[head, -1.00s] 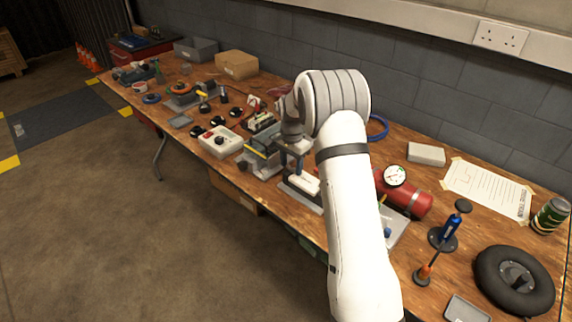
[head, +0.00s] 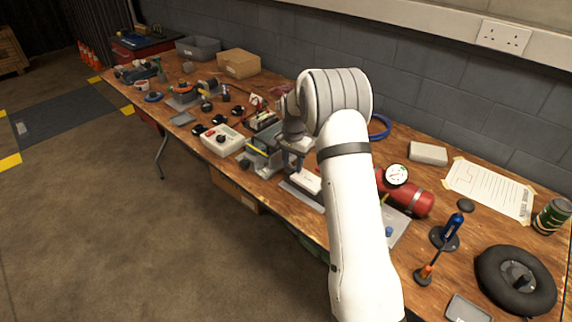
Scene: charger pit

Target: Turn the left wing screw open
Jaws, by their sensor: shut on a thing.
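My gripper (head: 291,160) points down at the right end of a grey block-like fixture (head: 262,158) near the middle of the bench's front edge. Its fingers are small and partly covered by my own wrist. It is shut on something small. The left wing screw is too small and too hidden here to make out separately, and how far it is turned cannot be told. A white block (head: 306,182) lies on a grey plate just right of the fingers.
A white box with a dark knob (head: 222,140) stands left of the fixture. Several small parts crowd the bench (head: 405,242) at left. The floor in front is clear.

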